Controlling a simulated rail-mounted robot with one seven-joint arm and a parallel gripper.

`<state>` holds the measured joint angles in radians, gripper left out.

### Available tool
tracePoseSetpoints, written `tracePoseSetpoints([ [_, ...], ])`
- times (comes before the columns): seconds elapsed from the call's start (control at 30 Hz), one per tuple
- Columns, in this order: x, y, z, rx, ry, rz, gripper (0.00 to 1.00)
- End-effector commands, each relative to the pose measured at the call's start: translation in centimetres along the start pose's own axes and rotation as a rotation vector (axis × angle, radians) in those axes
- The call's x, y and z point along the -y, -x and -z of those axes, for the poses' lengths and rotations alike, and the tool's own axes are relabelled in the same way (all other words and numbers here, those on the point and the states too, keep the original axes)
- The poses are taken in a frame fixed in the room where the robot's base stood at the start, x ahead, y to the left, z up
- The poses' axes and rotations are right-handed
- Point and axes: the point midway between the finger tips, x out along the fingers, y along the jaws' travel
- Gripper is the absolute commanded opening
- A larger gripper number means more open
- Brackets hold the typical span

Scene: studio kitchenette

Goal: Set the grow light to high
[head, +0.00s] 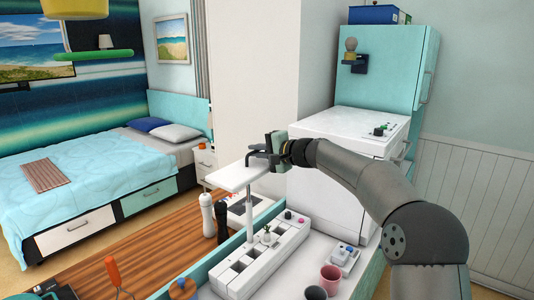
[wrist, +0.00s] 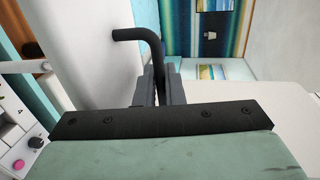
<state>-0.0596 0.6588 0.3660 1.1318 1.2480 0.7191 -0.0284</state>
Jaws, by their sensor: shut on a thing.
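The grow light is a long white planter base (head: 237,280) with a post (head: 250,217) and a flat white lamp panel (head: 232,178) on top. At its right end are a pink button (head: 288,215) and a small dark knob (head: 301,220). The wrist view shows the pink button (wrist: 18,165) and dark knob (wrist: 36,142) at lower left. My gripper (head: 273,152) is above and beside the panel's right end. In the wrist view, my gripper (wrist: 158,90) is shut on a black bent rod (wrist: 140,35). Whether the rod touches the panel is unclear.
A white cabinet-like appliance (head: 350,150) stands behind my arm. Two cups (head: 330,280) and a small switch box (head: 343,256) stand on the counter right of the planter. White and black mills (head: 207,214) stand left of it. A bed (head: 95,180) is farther off.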

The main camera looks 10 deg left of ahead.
Motion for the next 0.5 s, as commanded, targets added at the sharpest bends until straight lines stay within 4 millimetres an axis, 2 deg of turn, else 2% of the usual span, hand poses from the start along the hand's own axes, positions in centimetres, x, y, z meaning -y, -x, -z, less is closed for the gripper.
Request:
tracePoseSetpoints([
  [0.03,0.91,0.28,0.1,-0.007,0.005,0.013,0.0],
  [0.1,0.97,0.3,0.11,-0.007,0.006,0.014,0.0],
  [0.13,0.99,0.3,0.1,-0.007,0.006,0.014,0.14],
  [0.17,0.98,0.3,0.1,-0.007,0.006,0.014,0.23],
  [0.5,0.54,0.2,0.09,-0.005,0.004,0.008,0.24],
])
